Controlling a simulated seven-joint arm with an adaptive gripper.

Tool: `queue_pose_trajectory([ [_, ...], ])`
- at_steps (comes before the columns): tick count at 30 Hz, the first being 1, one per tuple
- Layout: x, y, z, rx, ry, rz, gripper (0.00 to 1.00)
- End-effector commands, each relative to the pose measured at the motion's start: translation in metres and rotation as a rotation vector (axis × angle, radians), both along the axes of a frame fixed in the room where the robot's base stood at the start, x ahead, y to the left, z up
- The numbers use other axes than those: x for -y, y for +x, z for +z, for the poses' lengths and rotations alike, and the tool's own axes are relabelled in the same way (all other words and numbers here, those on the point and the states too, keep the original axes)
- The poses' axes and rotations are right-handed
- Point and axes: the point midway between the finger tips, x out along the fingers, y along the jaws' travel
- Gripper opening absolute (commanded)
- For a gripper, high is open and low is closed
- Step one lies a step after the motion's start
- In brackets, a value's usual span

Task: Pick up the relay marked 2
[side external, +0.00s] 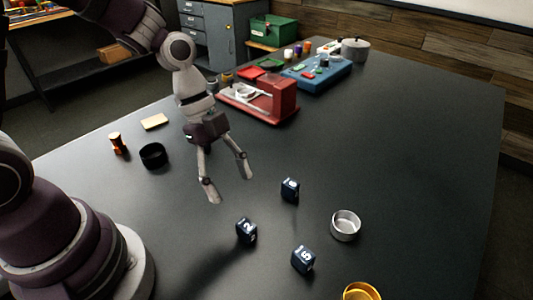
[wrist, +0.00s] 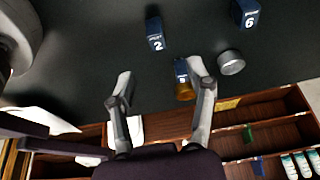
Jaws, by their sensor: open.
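The relay marked 2 (side external: 246,231) is a small dark blue block with a white 2, standing on the dark table. It also shows at the top middle of the wrist view (wrist: 155,38). My gripper (side external: 231,184) is open and empty, above the table and up-left of this relay in the side view. In the wrist view the relay lies beyond the fingertips (wrist: 160,76), apart from them. Two similar relays stand nearby: one marked 5 (side external: 303,259) and one marked 6 (wrist: 246,14), which is farther back in the side view (side external: 290,189).
A black ring-like cup (side external: 153,156) and an orange cylinder (side external: 118,144) are at the left. A red brewer unit (side external: 268,98) and blue case (side external: 317,73) stand behind. The right table is clear.

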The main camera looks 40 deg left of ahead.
Motion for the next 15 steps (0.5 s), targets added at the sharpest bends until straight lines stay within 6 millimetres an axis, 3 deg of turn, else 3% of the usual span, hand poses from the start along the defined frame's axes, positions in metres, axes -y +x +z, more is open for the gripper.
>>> queue_pose_trajectory([
  [3, 0.01, -0.003, -0.023, -0.007, -0.002, -0.011, 0.54],
  [15, 0.03, -0.005, -0.084, -0.007, 0.001, -0.006, 0.54],
])
